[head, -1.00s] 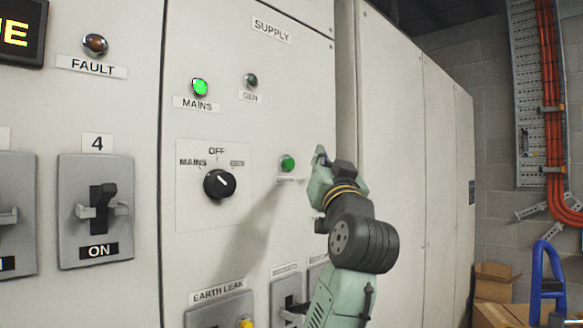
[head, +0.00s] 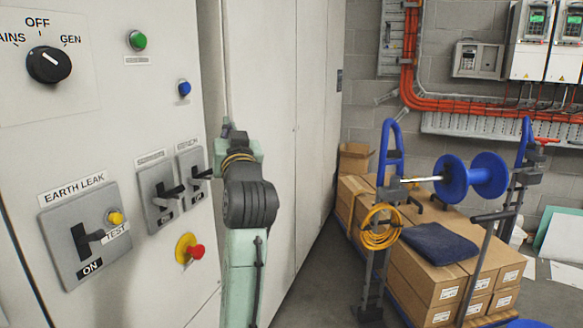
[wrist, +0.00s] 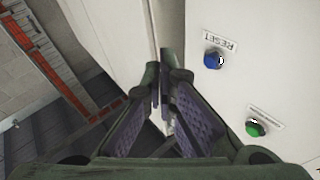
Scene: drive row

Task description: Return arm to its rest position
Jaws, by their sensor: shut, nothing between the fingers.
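My gripper (head: 228,130) is in front of the grey cabinet (head: 262,60), near the seam to the right of the control panel (head: 110,150). It is seen from behind in the head view, at the end of my raised pale green arm. In the wrist view, my gripper (wrist: 160,85) has its fingers together with nothing seen between them. It stands apart from the blue reset button (wrist: 214,60) and the green button (wrist: 256,127), which are to its right there.
The panel carries a rotary switch (head: 49,65), an earth leak switch (head: 88,240) and a red stop button (head: 190,249). Stacked cardboard boxes (head: 430,285) and a stand with a blue reel (head: 470,177) are at right. Bare floor (head: 310,290) lies between cabinet and boxes.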

